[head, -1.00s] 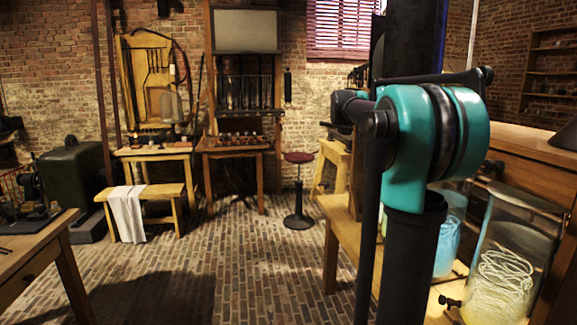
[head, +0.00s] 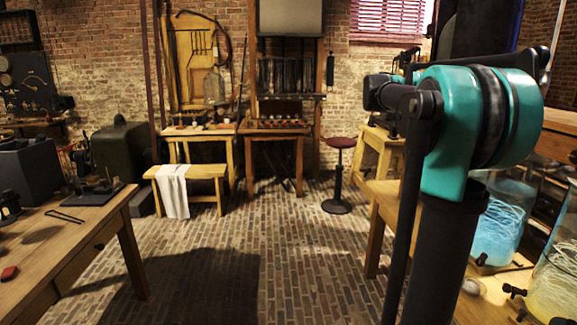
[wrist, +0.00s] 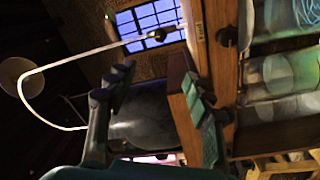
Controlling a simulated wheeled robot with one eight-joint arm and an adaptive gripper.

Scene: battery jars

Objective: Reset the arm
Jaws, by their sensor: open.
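My gripper (wrist: 155,105) shows in the wrist view with its two fingers wide apart and nothing held between them. In the head view my teal and black arm stands in the right half, and I cannot make out the fingertips there. A glass jar with glowing blue contents (head: 497,225) stands on a wooden bench behind my arm. A second glass jar with pale yellow coils (head: 556,275) stands nearer, at the right edge. The wrist view is tilted and shows glass jars at the right (wrist: 285,75), apart from the fingers.
A wooden table (head: 85,240) with dark instruments stands at the left. A low bench with a white cloth (head: 174,190) and a red-topped stool (head: 340,143) stand further back. The brick floor (head: 290,260) between is clear. A white curved tube (wrist: 50,72) shows in the wrist view.

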